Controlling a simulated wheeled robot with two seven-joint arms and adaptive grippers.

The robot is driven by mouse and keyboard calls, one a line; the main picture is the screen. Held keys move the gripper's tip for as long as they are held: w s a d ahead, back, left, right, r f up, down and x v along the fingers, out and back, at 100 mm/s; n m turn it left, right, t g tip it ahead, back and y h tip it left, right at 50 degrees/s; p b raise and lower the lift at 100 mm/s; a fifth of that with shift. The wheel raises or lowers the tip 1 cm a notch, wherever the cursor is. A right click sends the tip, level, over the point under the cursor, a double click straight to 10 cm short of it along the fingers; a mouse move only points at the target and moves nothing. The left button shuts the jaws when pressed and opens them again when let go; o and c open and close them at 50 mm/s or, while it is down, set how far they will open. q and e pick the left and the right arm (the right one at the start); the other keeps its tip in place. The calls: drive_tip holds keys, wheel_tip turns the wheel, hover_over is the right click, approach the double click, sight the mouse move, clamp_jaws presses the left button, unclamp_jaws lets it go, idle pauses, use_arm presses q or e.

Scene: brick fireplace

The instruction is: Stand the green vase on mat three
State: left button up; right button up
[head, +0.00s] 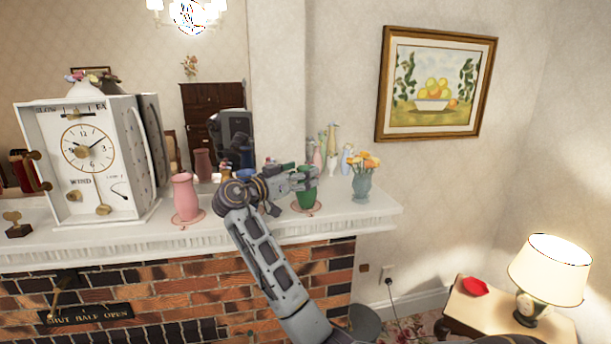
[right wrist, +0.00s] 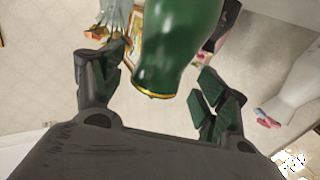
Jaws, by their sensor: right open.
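The green vase (head: 306,197) stands upright on the mantel, on a reddish round mat (head: 316,208). My right gripper (head: 301,180) is at the vase's upper part, partly covering it in the head view. In the right wrist view the green vase (right wrist: 180,45) appears upside down, its gold rim toward the palm. The open fingers of my right gripper (right wrist: 165,72) are on either side of it, with gaps. A pink vase (head: 185,196) stands on another reddish mat (head: 190,220) to the left. I cannot read any mat number. My left gripper is not in view.
A white clock (head: 90,160) stands left on the mantel (head: 110,240). A blue-grey vase with yellow flowers (head: 362,187) stands right of the green vase. Several slim figures (head: 332,150) show behind it. My arm hides the mantel between the pink and green vases.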

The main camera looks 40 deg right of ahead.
drive_tip(key=a+b, duration=0.3)
drive_tip(key=a, duration=0.7)
drive_tip(key=shift+s, duration=0.45)
drive_tip(key=shift+s, duration=0.1)
